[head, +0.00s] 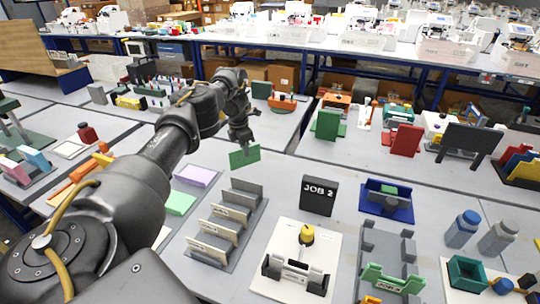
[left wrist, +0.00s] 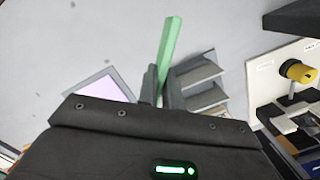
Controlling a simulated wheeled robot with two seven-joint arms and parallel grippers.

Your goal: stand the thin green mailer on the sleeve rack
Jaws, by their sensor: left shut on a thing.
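The thin green mailer (head: 245,157) is in the jaws of my left gripper (head: 241,138), which is shut on its upper edge. It hangs upright above the table, just behind the far end of the sleeve rack (head: 232,226). The rack is grey, with several upright dividers on a dark base; I see no mailer in its slots. In the left wrist view the mailer (left wrist: 170,50) shows nearly edge-on beyond my left gripper (left wrist: 160,82), and part of the rack (left wrist: 200,85) lies to its right. My right gripper is not in view.
A lilac pad (head: 195,176) and a light green pad (head: 179,203) lie left of the rack. A dark JOB 2 sign (head: 317,195) stands to its right, and a white board with a yellow knob (head: 307,234) is nearer. Bare table lies behind the rack.

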